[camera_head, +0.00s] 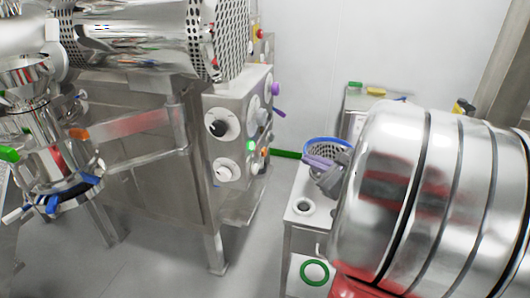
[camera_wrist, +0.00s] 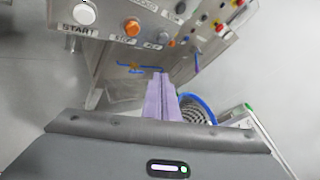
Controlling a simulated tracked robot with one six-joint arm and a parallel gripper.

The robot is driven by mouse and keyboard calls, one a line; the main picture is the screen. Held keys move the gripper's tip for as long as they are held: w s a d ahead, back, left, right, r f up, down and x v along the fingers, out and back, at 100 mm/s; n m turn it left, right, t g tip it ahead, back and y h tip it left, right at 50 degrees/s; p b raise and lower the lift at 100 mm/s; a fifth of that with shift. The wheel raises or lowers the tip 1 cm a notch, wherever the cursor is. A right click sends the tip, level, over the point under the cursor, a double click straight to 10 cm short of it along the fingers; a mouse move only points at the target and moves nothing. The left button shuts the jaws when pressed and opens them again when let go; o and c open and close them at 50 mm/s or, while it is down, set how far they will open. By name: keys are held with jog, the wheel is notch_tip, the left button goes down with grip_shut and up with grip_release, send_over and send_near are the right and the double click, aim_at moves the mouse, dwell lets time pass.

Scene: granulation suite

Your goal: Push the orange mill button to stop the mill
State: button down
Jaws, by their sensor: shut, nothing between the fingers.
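A steel machine panel (camera_head: 232,128) stands in the middle of the head view, and a small orange spot (camera_head: 264,153) shows at its right side. In the wrist view an orange button (camera_wrist: 132,27) sits on the steel panel face, right of a white button (camera_wrist: 84,13) labelled START. A second orange button (camera_wrist: 171,43) is further right; the small labels are too blurred to tell which is the mill's. My gripper (camera_head: 308,159) has purple fingers, shut and empty, right of the panel and apart from it. Its fingertips (camera_wrist: 159,76) lie below the buttons in the wrist view.
A blue-rimmed basket (camera_head: 327,143) stands on a white cart (camera_head: 295,222) behind my gripper. A perforated steel drum (camera_head: 222,40) overhangs the panel. Open floor (camera_head: 255,265) lies between the machine and the cart.

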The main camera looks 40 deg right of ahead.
aim_at(264, 152)
jog(key=w+a, duration=0.5)
jog(key=w, duration=0.2)
jog(key=shift+a, duration=0.2)
dwell(2.1)
jog(key=shift+a, duration=0.1)
jog(key=shift+w+a, duration=0.15)
jog(key=shift+w, duration=0.1)
jog(key=shift+w+a, duration=0.3)
jog(key=shift+w, duration=0.1)
dwell(1.2)
jog(key=shift+s+d, duration=0.6)
jog(key=shift+s, duration=0.15)
dwell(0.4)
